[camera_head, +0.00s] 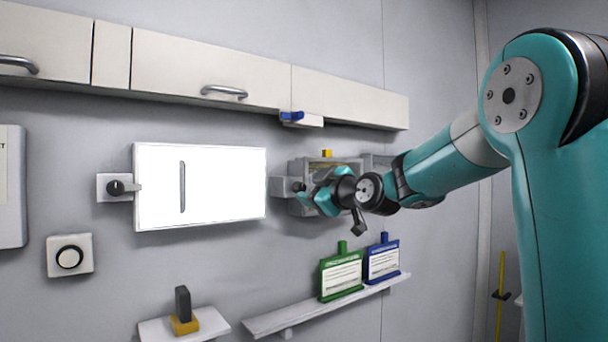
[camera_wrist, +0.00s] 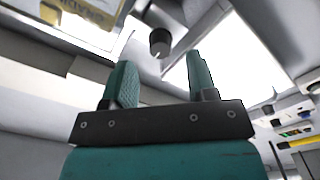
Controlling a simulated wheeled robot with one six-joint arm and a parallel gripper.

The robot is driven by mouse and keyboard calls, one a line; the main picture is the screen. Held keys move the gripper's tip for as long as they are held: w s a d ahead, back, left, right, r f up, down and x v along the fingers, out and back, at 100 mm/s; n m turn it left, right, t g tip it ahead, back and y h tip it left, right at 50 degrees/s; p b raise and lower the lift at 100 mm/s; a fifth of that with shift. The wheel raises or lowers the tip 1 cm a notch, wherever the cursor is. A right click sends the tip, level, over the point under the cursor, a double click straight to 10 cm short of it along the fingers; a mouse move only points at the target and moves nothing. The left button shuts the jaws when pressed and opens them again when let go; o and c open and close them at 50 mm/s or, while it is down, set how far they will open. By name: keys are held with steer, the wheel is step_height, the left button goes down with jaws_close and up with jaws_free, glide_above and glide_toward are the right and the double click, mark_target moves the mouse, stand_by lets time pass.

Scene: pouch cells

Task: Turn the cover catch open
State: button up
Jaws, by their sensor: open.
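A catch with a dark round knob (camera_head: 298,186) sits on a grey plate (camera_head: 280,188) at the left of a wall box with a see-through front (camera_head: 330,168). My gripper (camera_head: 308,193) is just in front of this knob. In the wrist view, the dark knob (camera_wrist: 160,42) appears between the two teal fingers of my open gripper (camera_wrist: 160,68), with a gap on both sides. I see no contact. My wrist hides part of the box. A similar catch (camera_head: 116,187) sits left of the white panel, its lever pointing right at the panel edge.
The bright white panel (camera_head: 225,188) with a grey handle is left of my gripper. Wall cupboards (camera_head: 210,70) run above. Below, a shelf (camera_head: 275,320) holds a green tag (camera_head: 340,275) and a blue tag (camera_head: 383,262). A round button (camera_head: 69,257) is at lower left.

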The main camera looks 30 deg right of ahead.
mark_target(303, 188)
steer(key=shift+w+a+p, duration=0.1)
steer(key=shift+w+p, duration=0.65)
steer(key=shift+w, duration=1.2)
steer(key=c, duration=0.9)
